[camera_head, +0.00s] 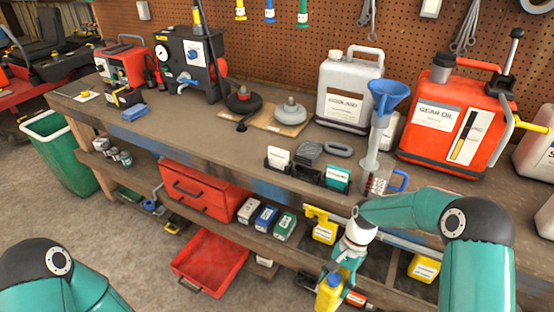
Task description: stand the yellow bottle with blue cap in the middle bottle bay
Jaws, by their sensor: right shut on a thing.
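My right gripper (344,278) is shut on the yellow bottle (327,297) with its blue cap, near the bottom edge of the head view. The bottle looks roughly upright, in front of the lower shelf. On that shelf, a dark bay area (374,263) shows between a yellow container (324,232) on the left and another yellow container (423,268) on the right. My right arm and gripper hide part of this area, so the bay dividers are not clear. My left gripper is out of view; only the left arm shows at bottom left.
An open red drawer (209,262) sticks out at the left of the bays. Several small boxes (265,218) stand on the lower shelf. Above, the bench top holds a blue funnel (389,95) and a red gear oil can (455,130). Floor at lower left is clear.

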